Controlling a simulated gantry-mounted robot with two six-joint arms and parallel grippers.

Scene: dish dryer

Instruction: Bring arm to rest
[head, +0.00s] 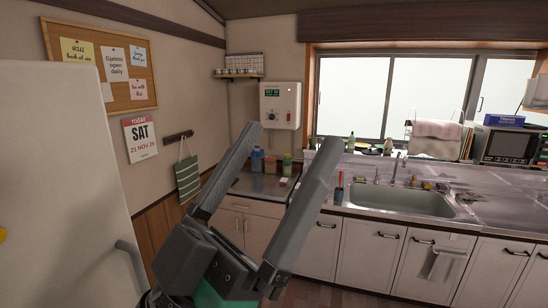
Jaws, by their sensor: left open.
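My left gripper (278,155) is raised in the lower middle of the head view. Its two long grey fingers point up and away, spread wide apart, with nothing between them. It appears in front of the counter corner and hides part of the counter and the cabinets below. My right gripper is not in view.
A white fridge (62,190) with a grey handle stands close on the left. The counter with a steel sink (400,200) runs along the back right, with a microwave (508,145) at its far end. A water heater (280,105) hangs on the wall. Bottles stand in the corner.

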